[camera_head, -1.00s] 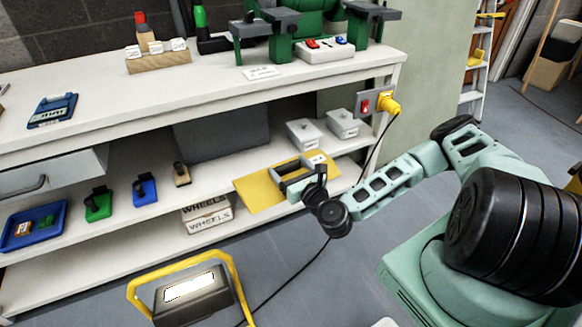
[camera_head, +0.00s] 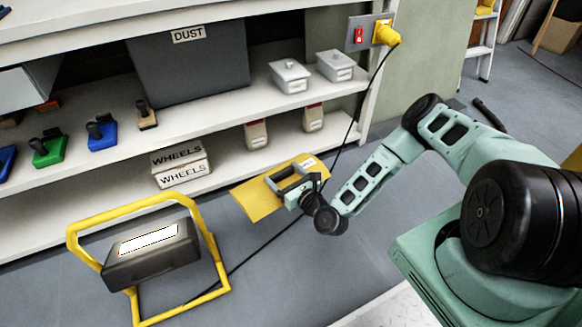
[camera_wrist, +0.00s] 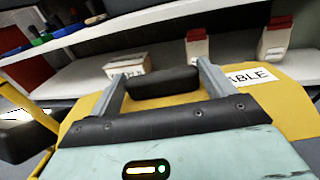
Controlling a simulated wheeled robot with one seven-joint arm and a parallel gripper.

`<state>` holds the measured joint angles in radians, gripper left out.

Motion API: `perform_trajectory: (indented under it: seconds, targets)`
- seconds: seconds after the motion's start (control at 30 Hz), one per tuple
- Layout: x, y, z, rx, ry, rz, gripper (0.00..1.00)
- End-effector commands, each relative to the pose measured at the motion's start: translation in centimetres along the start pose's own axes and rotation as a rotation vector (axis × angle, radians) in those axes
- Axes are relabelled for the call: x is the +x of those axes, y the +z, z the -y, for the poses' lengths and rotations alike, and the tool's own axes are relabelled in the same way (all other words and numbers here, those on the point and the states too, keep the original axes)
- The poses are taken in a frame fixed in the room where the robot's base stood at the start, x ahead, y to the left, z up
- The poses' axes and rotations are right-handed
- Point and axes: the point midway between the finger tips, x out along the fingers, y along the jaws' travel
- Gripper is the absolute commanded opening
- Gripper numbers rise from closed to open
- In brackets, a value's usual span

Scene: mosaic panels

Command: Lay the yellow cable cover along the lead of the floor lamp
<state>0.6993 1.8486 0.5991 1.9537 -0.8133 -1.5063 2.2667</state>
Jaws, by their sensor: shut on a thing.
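The yellow cable cover (camera_head: 259,203) is a flat yellow panel with a white label, and in the wrist view (camera_wrist: 290,101) part of the label reads "ABLE". My gripper (camera_head: 288,180) is shut on the cover's handle and holds it above the floor, in front of the shelves. The floor lamp (camera_head: 150,252) has a dark body in a yellow tube frame and stands at the lower left. Its black lead (camera_head: 258,252) runs along the floor from the lamp, passes behind the cover and my gripper, and rises to a yellow plug (camera_head: 387,36) in the wall socket.
A shelving bench (camera_head: 220,118) stands behind, with a dark DUST bin (camera_head: 190,65), WHEELS boxes (camera_head: 181,166) and grey lidded tins (camera_head: 289,76). A ladder (camera_head: 483,40) is at the upper right. The grey floor around the lead is mostly clear.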

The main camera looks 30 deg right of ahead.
Motion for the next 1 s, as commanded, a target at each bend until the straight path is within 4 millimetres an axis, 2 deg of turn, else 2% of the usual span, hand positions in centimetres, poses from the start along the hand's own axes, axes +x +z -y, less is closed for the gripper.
perform_trajectory:
  seconds: [0.03,0.1,0.3,0.5,0.7,1.0]
  targets:
    - [0.2,-2.6,-0.4,-0.003,0.013,0.006,0.33]
    - [0.4,-4.8,-0.8,-0.004,0.029,0.007,0.33]
    - [0.9,-10.8,-2.0,-0.007,0.079,0.012,0.33]
    - [1.4,-15.7,-3.1,-0.009,0.126,0.020,0.33]
    - [1.7,-18.5,-3.8,-0.011,0.157,0.027,0.33]
    - [1.8,-19.1,-4.0,-0.009,0.168,0.029,0.33]
